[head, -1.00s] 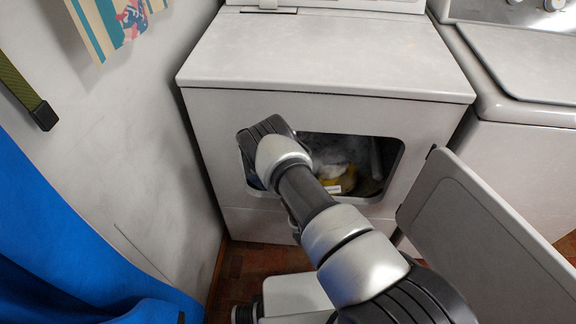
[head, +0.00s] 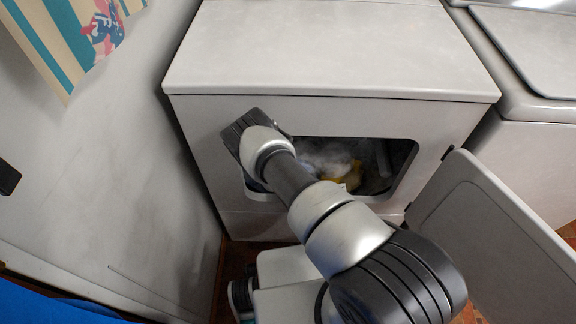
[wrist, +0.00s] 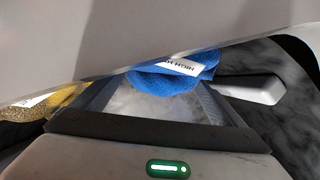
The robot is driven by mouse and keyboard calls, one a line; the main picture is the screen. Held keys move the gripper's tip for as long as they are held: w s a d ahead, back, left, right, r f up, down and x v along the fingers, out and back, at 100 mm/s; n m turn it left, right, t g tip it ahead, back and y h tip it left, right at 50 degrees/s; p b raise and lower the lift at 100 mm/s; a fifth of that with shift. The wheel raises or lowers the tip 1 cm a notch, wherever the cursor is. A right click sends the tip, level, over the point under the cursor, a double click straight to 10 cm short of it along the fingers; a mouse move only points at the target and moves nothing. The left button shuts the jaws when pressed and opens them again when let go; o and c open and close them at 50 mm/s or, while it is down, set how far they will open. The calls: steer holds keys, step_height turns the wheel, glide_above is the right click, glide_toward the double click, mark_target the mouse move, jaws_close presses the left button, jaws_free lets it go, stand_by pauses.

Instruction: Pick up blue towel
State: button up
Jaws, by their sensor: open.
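The blue towel (wrist: 165,78) with a white lettered tag lies inside the dryer in the wrist view. The dryer's pale front edge cuts off its upper part. My gripper (wrist: 157,90) is open, with its two dark fingers left and right of the towel's lower edge and nothing clearly held between them. I cannot tell whether the fingers touch the towel. In the head view my wrist is at the left side of the dryer (head: 330,45) opening and hides the fingers.
A yellow cloth (wrist: 45,103) with a white tag lies left of my fingers; it also shows in the head view (head: 345,178). A pale handle-like bar (wrist: 258,90) is to the right. The open dryer door (head: 480,215) stands right of the opening. A wall (head: 95,165) is close on the left.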

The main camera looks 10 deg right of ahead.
steer(key=shift+w, duration=0.1)
steer(key=shift+c, duration=0.4)
steer(key=c, duration=1.2)
